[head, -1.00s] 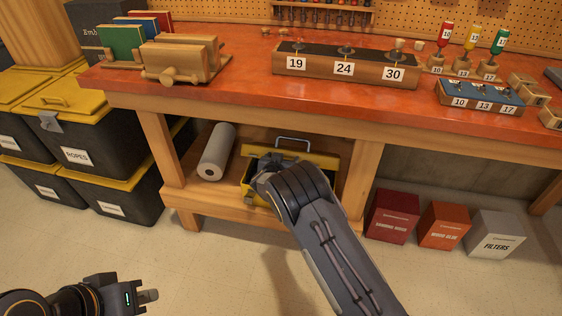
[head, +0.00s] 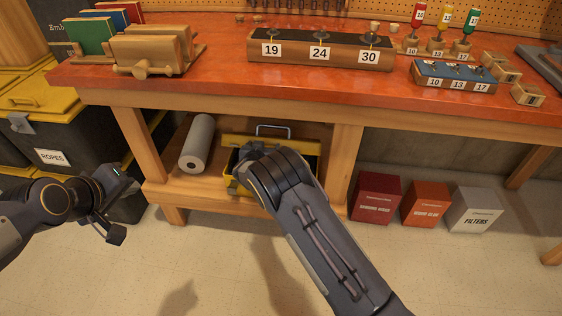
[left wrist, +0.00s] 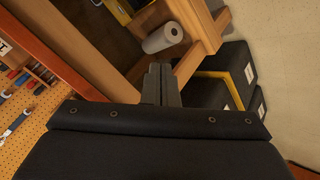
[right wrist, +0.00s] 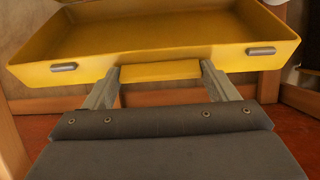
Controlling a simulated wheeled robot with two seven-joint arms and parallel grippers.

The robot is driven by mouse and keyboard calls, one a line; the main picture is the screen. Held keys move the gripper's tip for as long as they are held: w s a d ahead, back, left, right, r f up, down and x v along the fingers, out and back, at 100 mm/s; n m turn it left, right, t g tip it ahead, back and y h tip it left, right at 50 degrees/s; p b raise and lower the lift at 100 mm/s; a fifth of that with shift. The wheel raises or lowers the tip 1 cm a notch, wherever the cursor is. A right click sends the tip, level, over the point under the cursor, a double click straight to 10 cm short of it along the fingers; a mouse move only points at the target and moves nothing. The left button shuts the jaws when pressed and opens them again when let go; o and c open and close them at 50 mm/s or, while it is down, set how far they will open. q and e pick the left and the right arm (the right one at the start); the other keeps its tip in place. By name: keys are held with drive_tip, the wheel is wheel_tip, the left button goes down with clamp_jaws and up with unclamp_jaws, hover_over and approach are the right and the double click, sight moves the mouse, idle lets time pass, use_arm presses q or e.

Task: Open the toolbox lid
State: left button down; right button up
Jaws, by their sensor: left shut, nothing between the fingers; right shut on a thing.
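The yellow toolbox (head: 229,187) sits on the shelf under the workbench. A yellow panel with a metal handle (head: 272,127) shows at its back, above a dark area; my right arm covers much of the box. The right wrist view shows a hollow yellow part (right wrist: 160,35) with two grey latches on its edge. My right gripper (right wrist: 163,70) is shut on the lip between those latches. I cannot tell how far the lid is raised. My left gripper (head: 116,235) is shut and empty, left of the bench and apart from the toolbox; its fingers also show in the left wrist view (left wrist: 160,72).
A paper roll (head: 197,144) lies left of the toolbox, near a bench leg (head: 138,142). Black bins with yellow lids (head: 45,95) stand at the left. Several boxes (head: 425,203) stand on the floor at the right. The orange bench top (head: 220,70) overhangs the shelf.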

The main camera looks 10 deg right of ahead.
use_arm(q)
drive_tip(key=w+d+f+n+t, duration=0.2)
drive_tip(key=w+f+n, duration=0.1)
drive_tip(key=w, duration=1)
drive_tip(key=w+d+f+n+t+h, duration=0.1)
drive_tip(key=w+d+f+n+t, duration=0.15)
drive_tip(key=w+d+f, duration=0.4)
drive_tip(key=w+d+f+n+t+h, duration=0.1)
drive_tip(key=w+d+f+n+t, duration=0.2)
drive_tip(key=w+f, duration=0.65)
drive_tip(key=s+d+f+n+t+h, duration=0.15)
drive_tip(key=s+d+f+n, duration=0.25)
drive_tip(key=d+f+n, duration=0.5)
drive_tip(key=s+d+f+n+t, duration=0.1)
drive_tip(key=s+d+f+n, duration=0.2)
drive_tip(key=s+d+n, duration=0.75)
drive_tip(key=w+d+r+m, duration=0.1)
drive_tip(key=w+d+r, duration=0.1)
drive_tip(key=w, duration=0.4)
drive_tip(key=w+d+r+m, duration=0.1)
drive_tip(key=w+d+r, duration=0.1)
drive_tip(key=w, duration=0.5)
drive_tip(key=shift+w+d+r, duration=0.15)
drive_tip(key=shift+d+r, duration=0.1)
drive_tip(key=shift+d, duration=0.45)
